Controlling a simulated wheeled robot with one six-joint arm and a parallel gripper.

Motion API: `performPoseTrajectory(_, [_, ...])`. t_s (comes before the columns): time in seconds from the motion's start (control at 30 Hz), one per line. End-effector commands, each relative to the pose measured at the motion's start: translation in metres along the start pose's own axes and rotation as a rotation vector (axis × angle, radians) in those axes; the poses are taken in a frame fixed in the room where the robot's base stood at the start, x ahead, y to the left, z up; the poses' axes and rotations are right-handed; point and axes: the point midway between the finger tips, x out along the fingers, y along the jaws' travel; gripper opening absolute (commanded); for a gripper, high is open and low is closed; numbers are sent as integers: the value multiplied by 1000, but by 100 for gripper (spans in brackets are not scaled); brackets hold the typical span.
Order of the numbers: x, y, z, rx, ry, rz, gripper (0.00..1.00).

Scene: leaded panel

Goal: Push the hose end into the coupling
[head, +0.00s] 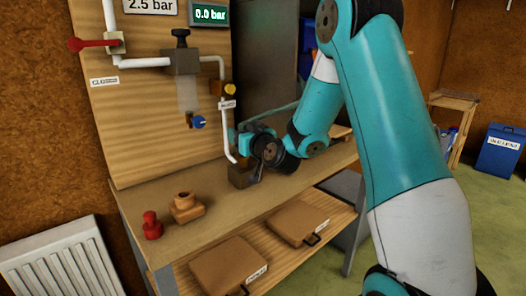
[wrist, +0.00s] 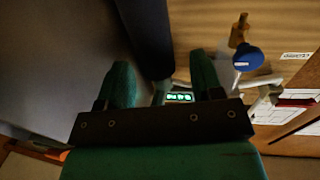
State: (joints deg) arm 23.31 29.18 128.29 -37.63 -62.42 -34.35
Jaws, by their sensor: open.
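My gripper (head: 243,136) is at the lower right of the wooden panel (head: 150,125), just above the bench. In the wrist view its two green fingers (wrist: 161,75) stand apart, with nothing clearly held between them. A white hose or pipe (head: 224,130) runs down from the yellow-knobbed fitting (head: 230,88), passes close beside my gripper and curves at its lower end. A thin teal line (head: 275,110) shows behind the gripper. I cannot tell which part is the coupling.
The panel carries a red lever (head: 92,43), a blue knob (head: 198,122) and a display (head: 209,14) reading 0.0 bar. A red piece (head: 152,225) and a tan fitting (head: 186,207) stand at the bench's front left. The middle of the bench (head: 210,180) is mostly clear.

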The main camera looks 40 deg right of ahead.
Motion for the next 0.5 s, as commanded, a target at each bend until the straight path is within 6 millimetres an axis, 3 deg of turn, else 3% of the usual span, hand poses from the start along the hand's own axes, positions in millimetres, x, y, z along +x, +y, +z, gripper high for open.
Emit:
performPoseTrajectory(0.07, [-20, 2, 8, 1, 2, 4, 60])
performPoseTrajectory(0.37, [-93, 1, 8, -1, 4, 5, 60])
performPoseTrajectory(0.5, [-106, -1, 6, -7, 10, -4, 60])
